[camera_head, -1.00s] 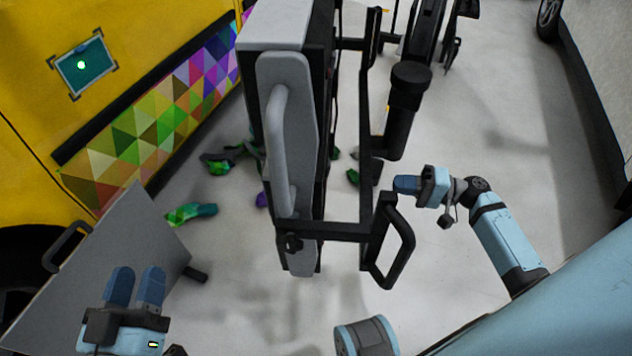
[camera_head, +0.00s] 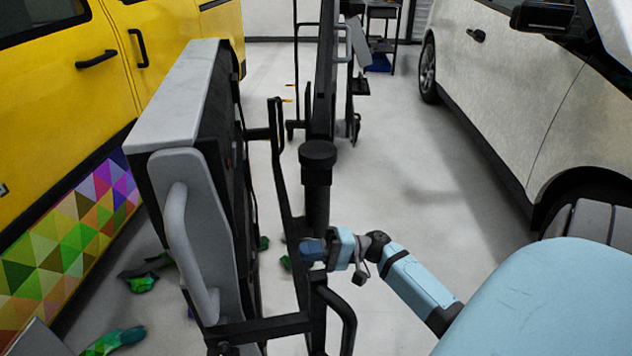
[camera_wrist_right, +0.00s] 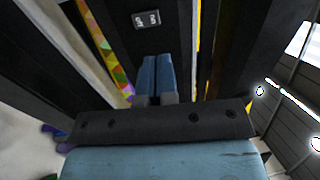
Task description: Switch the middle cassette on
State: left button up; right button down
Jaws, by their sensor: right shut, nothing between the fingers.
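A tall heater cassette (camera_head: 190,190) with a grey end cover and handle stands on a black frame left of centre in the head view. I cannot tell whether it is the middle one. My right gripper (camera_head: 312,249) is to its right, beside the black frame, with blue fingers pointing left. In the right wrist view the gripper (camera_wrist_right: 156,75) has its two fingers together and empty. They point at a black housing with a small double switch (camera_wrist_right: 146,19) just beyond and slightly left of the tips. Whether the switch is on cannot be told. My left gripper is out of view.
A black frame post (camera_head: 317,190) and a black loop handle (camera_head: 342,315) are close to my right gripper. A yellow vehicle (camera_head: 70,80) with colourful triangle wrap is at left, a white car (camera_head: 500,100) at right. Wrap scraps (camera_head: 143,284) lie on the floor.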

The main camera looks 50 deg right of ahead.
aim_at(254, 253)
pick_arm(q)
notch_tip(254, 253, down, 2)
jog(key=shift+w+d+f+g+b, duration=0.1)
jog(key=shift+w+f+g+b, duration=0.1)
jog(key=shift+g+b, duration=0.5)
pick_arm(e)
jog(key=x, duration=0.9)
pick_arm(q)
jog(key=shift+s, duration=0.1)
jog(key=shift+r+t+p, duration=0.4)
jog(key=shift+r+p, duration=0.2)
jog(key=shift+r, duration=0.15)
pick_arm(e)
jog(key=shift+w+a+r, duration=0.1)
jog(key=shift+w+a, duration=0.05)
jog(key=shift+a, duration=0.1)
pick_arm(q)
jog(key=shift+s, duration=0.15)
